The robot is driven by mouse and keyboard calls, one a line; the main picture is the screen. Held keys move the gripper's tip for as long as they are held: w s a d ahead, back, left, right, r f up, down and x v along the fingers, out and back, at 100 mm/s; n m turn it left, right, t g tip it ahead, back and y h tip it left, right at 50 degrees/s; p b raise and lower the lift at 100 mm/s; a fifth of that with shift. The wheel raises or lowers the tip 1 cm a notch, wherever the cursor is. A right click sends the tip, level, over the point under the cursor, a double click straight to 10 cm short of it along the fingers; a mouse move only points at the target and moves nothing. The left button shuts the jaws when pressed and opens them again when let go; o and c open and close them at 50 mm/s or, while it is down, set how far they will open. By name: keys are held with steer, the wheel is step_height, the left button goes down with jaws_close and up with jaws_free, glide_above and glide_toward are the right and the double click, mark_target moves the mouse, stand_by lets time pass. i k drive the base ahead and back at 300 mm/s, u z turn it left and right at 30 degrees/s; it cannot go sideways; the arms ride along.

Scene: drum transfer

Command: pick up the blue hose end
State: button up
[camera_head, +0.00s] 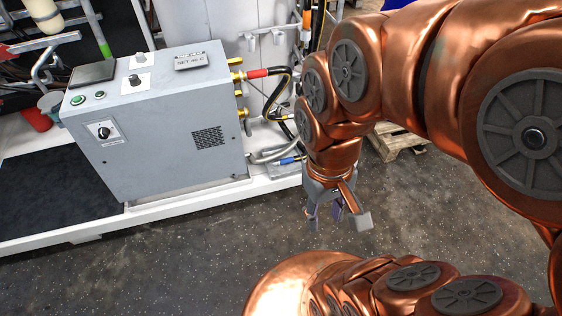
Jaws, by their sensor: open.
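The blue hose end (289,160) shows as a blue band at the end of a grey hose. It lies low at the right of the grey control box, by a small grey ledge. My arm partly covers the area just right of it. My gripper (338,217) hangs to the right of the blue hose end and lower in the picture. Its fingers point down, are spread apart and hold nothing. Floor shows beneath them.
The grey control box (160,130) stands on a white-edged platform (150,217). Brass fittings stick out of its right side, one with a red-banded hose (262,73). A black hose loops nearby. A wooden pallet (398,143) lies behind my arm. The floor in front is clear.

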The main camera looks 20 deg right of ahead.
mark_target(285, 160)
steer(key=k, duration=1.2)
steer(key=z, duration=0.7)
steer(key=i, duration=1.5)
steer(key=u, duration=0.65)
steer(key=i, duration=0.6)
steer(key=u, duration=0.6)
